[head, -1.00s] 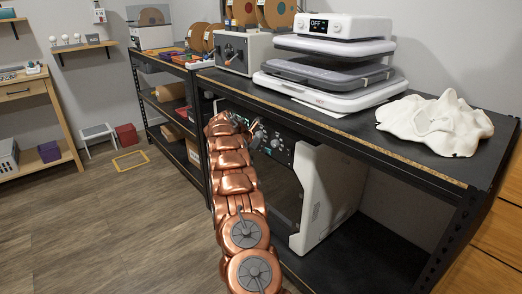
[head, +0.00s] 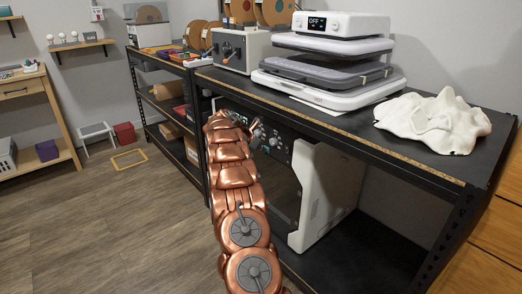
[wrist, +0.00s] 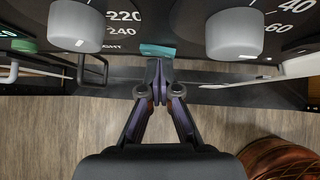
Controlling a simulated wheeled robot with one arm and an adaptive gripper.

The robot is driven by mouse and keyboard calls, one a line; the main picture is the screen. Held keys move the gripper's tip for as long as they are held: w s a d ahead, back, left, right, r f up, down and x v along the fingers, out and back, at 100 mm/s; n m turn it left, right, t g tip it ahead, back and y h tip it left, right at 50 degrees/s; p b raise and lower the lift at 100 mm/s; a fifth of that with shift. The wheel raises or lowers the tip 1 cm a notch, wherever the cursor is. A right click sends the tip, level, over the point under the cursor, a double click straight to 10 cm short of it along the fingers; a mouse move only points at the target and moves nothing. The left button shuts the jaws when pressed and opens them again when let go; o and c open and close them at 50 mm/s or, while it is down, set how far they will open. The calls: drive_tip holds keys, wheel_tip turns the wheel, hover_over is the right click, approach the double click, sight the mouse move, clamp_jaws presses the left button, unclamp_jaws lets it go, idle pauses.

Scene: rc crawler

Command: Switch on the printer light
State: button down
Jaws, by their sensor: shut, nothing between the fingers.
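The printer is a white-sided machine (head: 323,190) with a dark control panel, standing on the lower shelf under the black tabletop. My copper arm hides part of its front. In the wrist view its panel shows two pale knobs (wrist: 75,25) and (wrist: 233,33), with printed numbers. A small teal switch (wrist: 157,50) sits between them, beside a partly hidden label ending in "GHT". My gripper (wrist: 158,70) is shut and empty, its fingertips just below the teal switch. I cannot tell whether they touch it. In the head view the gripper is mostly hidden at the panel.
A white press (head: 330,95) with an "OFF" display and a crumpled white cloth (head: 435,122) are on the tabletop (head: 345,128) above. A grey control box (head: 242,50) and spools stand behind. The tabletop's front edge overhangs the panel. Open wooden floor (head: 95,220) lies left.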

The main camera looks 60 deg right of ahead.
drive_tip(key=shift+a, duration=0.1)
drive_tip(key=w+a+r+p, duration=0.1)
drive_tip(key=w+a+r, duration=0.3)
drive_tip(key=a+r, duration=0.3)
drive_tip(key=a, duration=0.3)
drive_tip(key=shift+w, duration=0.15)
drive_tip(key=shift+a, duration=0.1)
idle(0.6)
